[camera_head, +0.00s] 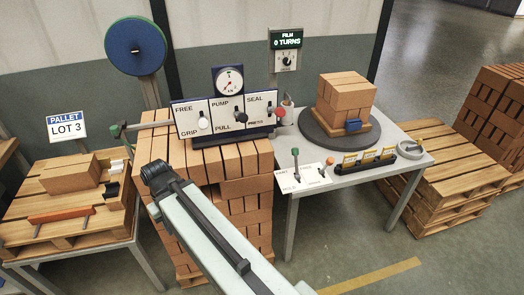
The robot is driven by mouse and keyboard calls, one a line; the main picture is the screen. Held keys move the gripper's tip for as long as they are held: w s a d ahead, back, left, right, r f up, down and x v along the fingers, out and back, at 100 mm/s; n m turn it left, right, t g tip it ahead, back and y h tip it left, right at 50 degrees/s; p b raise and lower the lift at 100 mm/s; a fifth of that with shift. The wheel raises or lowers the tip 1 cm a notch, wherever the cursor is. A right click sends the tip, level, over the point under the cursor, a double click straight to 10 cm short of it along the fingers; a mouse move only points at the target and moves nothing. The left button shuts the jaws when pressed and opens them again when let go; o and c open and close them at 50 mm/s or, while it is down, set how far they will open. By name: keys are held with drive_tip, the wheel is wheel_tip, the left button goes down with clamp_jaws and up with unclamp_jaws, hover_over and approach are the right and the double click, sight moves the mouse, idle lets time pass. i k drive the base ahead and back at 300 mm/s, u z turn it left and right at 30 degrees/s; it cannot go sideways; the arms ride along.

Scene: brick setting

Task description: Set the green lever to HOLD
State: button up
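A lever with a green knob (295,153) stands roughly upright on a white plate (318,181) at the front left of the grey table. No gripper fingers show.
A brick stack (235,190) carries a control panel (222,115) with a gauge and several levers. Bricks stand on a dark turntable (310,130) behind the white plate. A display (287,40) reads "0 TURNS".

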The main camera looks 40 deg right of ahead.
sight(295, 151)
drive_tip(key=u, duration=0.65)
drive_tip(key=k, duration=1.8)
drive_tip(key=z, duration=0.4)
drive_tip(key=i, duration=2)
drive_tip(key=u, duration=0.1)
